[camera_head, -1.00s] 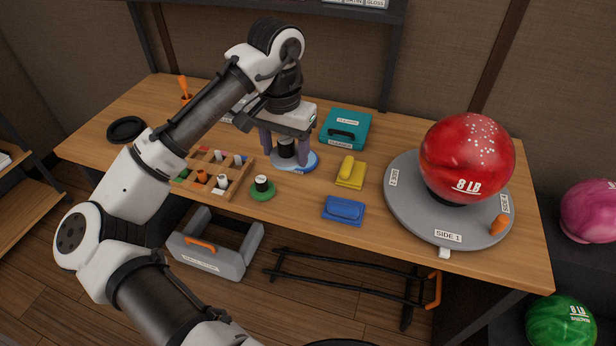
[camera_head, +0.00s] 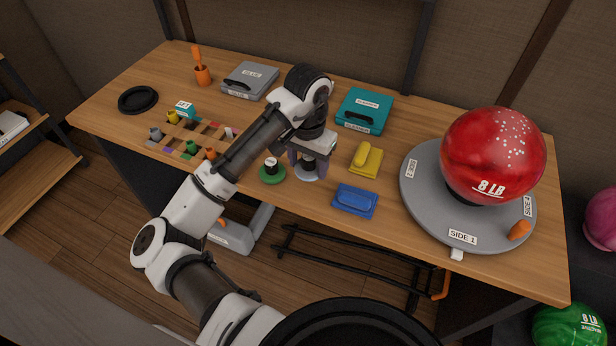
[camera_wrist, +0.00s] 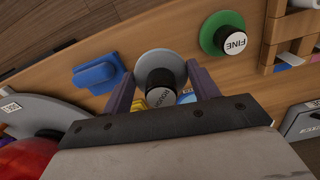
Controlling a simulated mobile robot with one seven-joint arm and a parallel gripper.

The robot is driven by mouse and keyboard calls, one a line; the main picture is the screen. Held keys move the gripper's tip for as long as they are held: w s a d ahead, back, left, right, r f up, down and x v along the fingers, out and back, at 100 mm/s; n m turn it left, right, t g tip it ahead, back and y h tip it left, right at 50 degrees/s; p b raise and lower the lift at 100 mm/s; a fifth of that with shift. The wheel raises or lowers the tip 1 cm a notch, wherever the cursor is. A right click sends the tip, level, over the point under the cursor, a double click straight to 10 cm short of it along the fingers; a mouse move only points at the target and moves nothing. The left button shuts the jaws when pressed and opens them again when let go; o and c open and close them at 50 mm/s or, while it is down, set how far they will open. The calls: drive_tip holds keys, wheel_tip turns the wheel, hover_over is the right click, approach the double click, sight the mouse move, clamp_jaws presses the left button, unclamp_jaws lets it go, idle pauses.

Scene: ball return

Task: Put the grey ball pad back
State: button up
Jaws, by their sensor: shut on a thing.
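The grey ball pad (camera_head: 306,177), a grey disc with a dark knob and a pale lettered top, is between the fingers of my gripper (camera_head: 308,160). In the wrist view its grey disc (camera_wrist: 158,66) shows beyond the fingers, and my gripper (camera_wrist: 163,85) is shut on its knob. I cannot tell whether the disc touches the table. The green pad (camera_head: 272,172) stands just left of it; its top reads FINE in the wrist view (camera_wrist: 222,33). A blue patch (camera_wrist: 186,97) shows behind the knob, mostly hidden.
The wooden table (camera_head: 240,120) holds a compartment tray (camera_head: 176,147), a blue block (camera_head: 355,200), a yellow block (camera_head: 366,160) and a teal case (camera_head: 364,111). A red ball (camera_head: 492,157) sits on a grey turntable (camera_head: 425,215) at right. A black rack (camera_head: 345,262) stands below the front edge.

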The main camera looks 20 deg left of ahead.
sight(308, 158)
drive_tip(key=shift+f+p, duration=0.35)
drive_tip(key=shift+f, duration=2.6)
drive_tip(key=shift+f, duration=0.1)
drive_tip(key=shift+f, duration=0.1)
drive_tip(key=o, duration=0.9)
wheel_tip(308, 158, up, 12)
drive_tip(key=shift+r+b, duration=0.25)
drive_tip(key=shift+b, duration=0.4)
